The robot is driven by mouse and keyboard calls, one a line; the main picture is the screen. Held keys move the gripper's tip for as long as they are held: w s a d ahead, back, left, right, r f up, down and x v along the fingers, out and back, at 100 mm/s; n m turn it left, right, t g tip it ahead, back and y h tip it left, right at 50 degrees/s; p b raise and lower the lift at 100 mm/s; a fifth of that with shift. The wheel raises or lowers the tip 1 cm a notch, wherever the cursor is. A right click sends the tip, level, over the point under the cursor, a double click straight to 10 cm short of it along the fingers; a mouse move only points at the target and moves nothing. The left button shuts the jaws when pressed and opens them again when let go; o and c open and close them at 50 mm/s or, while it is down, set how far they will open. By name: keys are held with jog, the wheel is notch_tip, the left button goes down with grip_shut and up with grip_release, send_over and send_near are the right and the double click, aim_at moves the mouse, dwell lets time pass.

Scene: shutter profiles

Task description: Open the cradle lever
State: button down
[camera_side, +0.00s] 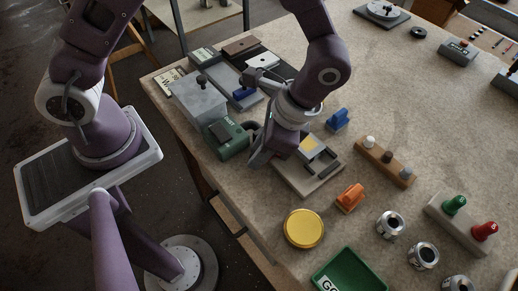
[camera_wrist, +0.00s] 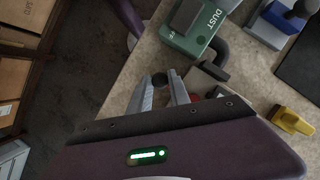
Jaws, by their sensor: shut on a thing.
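The cradle, a pale flat base (camera_side: 308,181) with a yellow square on top (camera_side: 311,145), stands near the table's left edge, partly hidden by my arm. My gripper (camera_side: 257,159) is low at the cradle's left side in the side view. The rest of the lever is hidden by the fingers and the gripper body. A bit of red shows behind the right finger.
A green DUST box (camera_side: 228,139) with a black hose stands close beyond the gripper; it also shows in the wrist view (camera_wrist: 185,42). A grey box (camera_side: 199,98) is behind it. A yellow disc (camera_side: 304,228), an orange piece (camera_side: 350,197) and a green tray (camera_side: 346,272) lie in front.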

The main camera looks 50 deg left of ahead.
jog(key=c, duration=1.2)
grip_release()
jog(key=shift+c, duration=0.2)
jog(key=v, duration=0.7)
jog(key=shift+w+a+r, duration=0.1)
jog(key=s+a+r+n+t+h, duration=0.3)
jog(key=a+r+n+t, duration=0.15)
jog(key=a+r, duration=0.6)
jog(key=s+a+r+n+t, duration=0.4)
jog(key=s, duration=0.3)
jog(key=shift+n, duration=0.35)
